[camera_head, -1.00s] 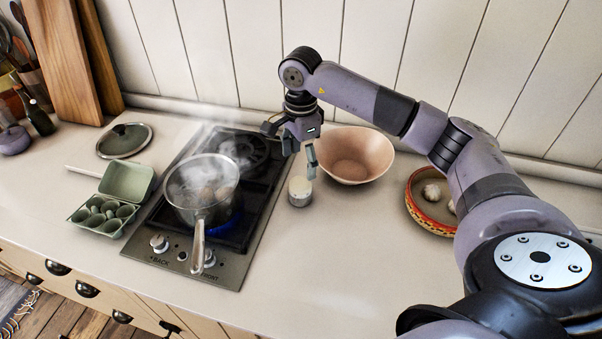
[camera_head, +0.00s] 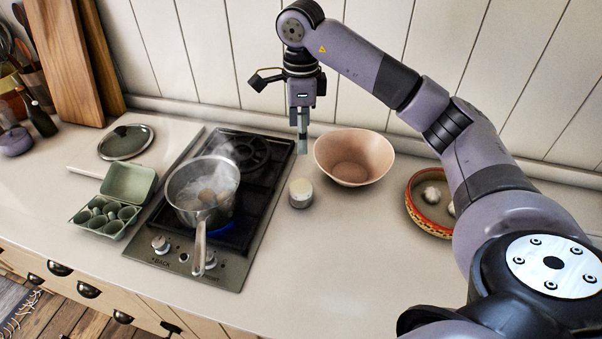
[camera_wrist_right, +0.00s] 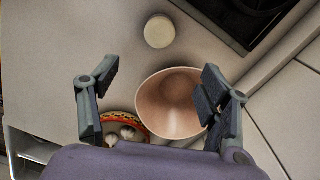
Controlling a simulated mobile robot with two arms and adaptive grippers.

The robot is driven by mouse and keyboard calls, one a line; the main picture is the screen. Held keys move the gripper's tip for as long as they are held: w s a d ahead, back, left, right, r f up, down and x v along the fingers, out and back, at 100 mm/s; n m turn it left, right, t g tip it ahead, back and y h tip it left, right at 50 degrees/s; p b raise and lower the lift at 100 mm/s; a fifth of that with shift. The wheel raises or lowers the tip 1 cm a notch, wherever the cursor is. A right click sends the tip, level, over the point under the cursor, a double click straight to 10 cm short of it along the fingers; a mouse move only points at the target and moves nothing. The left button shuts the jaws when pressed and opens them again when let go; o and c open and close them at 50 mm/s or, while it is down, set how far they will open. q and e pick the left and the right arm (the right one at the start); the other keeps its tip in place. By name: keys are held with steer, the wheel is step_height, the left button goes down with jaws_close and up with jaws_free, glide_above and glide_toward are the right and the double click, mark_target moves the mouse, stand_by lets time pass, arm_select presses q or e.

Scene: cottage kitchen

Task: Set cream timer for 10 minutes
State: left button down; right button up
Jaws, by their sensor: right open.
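The cream timer (camera_head: 300,192) is a small round cylinder standing on the counter between the hob and the pink bowl. It also shows in the right wrist view (camera_wrist_right: 159,31), beyond the fingertips near the top. My right gripper (camera_head: 302,142) is raised above and behind the timer, pointing down, apart from it. In the right wrist view the gripper (camera_wrist_right: 160,88) has its two fingers spread wide with nothing between them but the view of the counter and bowl below. The timer's dial markings are too small to read. My left gripper is not in view.
A steaming pan (camera_head: 203,194) with eggs stands on the lit front burner of the hob (camera_head: 240,232). A pink bowl (camera_head: 353,157) stands close right of the timer, and a patterned garlic dish (camera_head: 430,218) farther right. An egg carton (camera_head: 112,212) lies left. The counter in front of the timer is clear.

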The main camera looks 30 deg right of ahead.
steer(key=m, duration=0.1)
steer(key=p, duration=0.3)
glide_toward(301, 184)
step_height(301, 184, down, 10)
steer(key=shift+r, duration=0.25)
steer(key=shift+c, duration=0.2)
steer(key=c, duration=1.1)
steer(key=shift+m, duration=0.3)
steer(key=shift+m+b, duration=0.4)
steer(key=shift+m, duration=0.1)
